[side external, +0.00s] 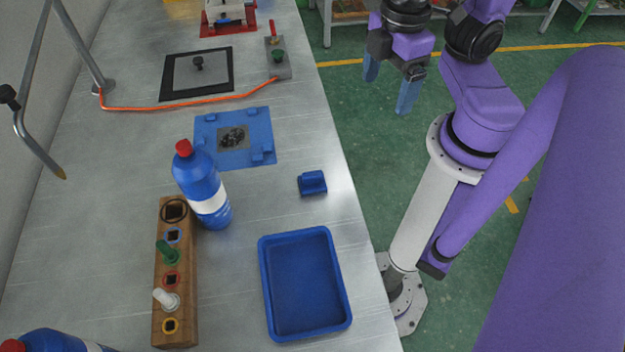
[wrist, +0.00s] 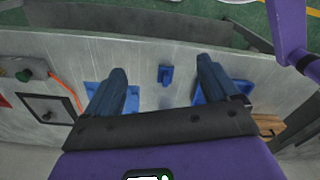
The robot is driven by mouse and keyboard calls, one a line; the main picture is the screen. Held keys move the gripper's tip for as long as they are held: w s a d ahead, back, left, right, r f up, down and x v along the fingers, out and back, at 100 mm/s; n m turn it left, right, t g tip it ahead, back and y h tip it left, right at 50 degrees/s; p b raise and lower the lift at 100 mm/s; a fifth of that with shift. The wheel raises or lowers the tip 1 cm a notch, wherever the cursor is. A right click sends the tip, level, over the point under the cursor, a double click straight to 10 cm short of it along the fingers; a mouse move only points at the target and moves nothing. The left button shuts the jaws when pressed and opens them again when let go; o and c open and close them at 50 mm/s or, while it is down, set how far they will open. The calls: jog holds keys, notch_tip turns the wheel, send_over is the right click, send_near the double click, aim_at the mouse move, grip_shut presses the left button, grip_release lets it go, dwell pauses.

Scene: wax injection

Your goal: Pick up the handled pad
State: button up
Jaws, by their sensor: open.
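A small blue pad with a raised handle (side external: 312,183) lies on the metal table near its right edge, above the blue tray. In the wrist view the pad (wrist: 165,75) shows between my two fingers, some distance beyond them. My gripper (side external: 390,84) is open and empty, high up and past the table's right edge, over the green floor. Its blue fingers (wrist: 161,72) point toward the table in the wrist view. Nothing touches the pad.
A blue tray (side external: 344,318), a blue fixture plate (side external: 205,142) and a blue bottle (side external: 198,178) stand around the pad. A wooden rack (side external: 180,325) is at left. A knobbed grey plate (side external: 213,76) and orange cable (side external: 160,108) lie farther back. Table around the pad is clear.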

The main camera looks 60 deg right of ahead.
jog(key=m, duration=2.1)
send_over(312, 173)
jog(key=f, duration=1.3)
jog(key=shift+s+d+f, duration=0.15)
jog(key=shift+s+d, duration=0.05)
jog(key=shift+s, duration=0.1)
jog(key=shift+w+a+f, duration=0.1)
jog(key=shift+w+f, duration=0.05)
jog(key=shift+f, duration=1.2)
jog(key=shift+w+a+f, duration=0.1)
jog(key=shift+f, duration=1.2)
jog(key=c, duration=1.1)
